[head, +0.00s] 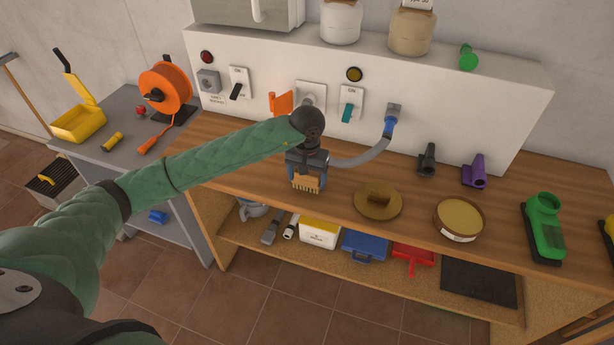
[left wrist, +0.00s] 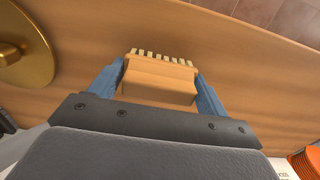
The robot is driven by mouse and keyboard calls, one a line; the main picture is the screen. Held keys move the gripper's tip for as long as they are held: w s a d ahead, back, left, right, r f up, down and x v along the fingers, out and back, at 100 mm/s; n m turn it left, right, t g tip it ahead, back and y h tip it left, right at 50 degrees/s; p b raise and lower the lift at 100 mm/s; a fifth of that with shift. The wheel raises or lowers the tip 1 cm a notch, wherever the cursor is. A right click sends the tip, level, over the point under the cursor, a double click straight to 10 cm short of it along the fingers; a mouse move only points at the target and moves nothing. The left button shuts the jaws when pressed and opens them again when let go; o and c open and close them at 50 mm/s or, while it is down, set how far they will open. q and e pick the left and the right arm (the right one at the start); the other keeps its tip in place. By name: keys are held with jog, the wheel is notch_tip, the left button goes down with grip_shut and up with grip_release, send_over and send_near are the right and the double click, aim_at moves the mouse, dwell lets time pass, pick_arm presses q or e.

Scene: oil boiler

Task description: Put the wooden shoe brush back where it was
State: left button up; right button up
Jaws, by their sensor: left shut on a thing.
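The wooden shoe brush (head: 306,183) has a light wooden body and pale bristles. My left gripper (head: 306,176) is shut on it, over the wooden workbench near its front edge. In the left wrist view the brush (left wrist: 160,80) sits between the two blue fingers of the gripper (left wrist: 160,88), with its bristles pointing away from the palm. I cannot tell whether the bristles touch the bench top. My right gripper is not in view.
A round brass lid (head: 378,203) lies right of the brush, with an open round tin (head: 459,219) further right. A green object (head: 546,232) stands beyond. A grey hose (head: 362,155) is behind the gripper. The shelf below holds a blue case (head: 364,245) and red dustpan (head: 412,256).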

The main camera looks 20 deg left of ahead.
pick_arm(q)
jog(key=shift+f, duration=0.1)
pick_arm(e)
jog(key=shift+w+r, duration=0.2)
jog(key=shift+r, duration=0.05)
pick_arm(q)
jog(key=o, duration=0.9)
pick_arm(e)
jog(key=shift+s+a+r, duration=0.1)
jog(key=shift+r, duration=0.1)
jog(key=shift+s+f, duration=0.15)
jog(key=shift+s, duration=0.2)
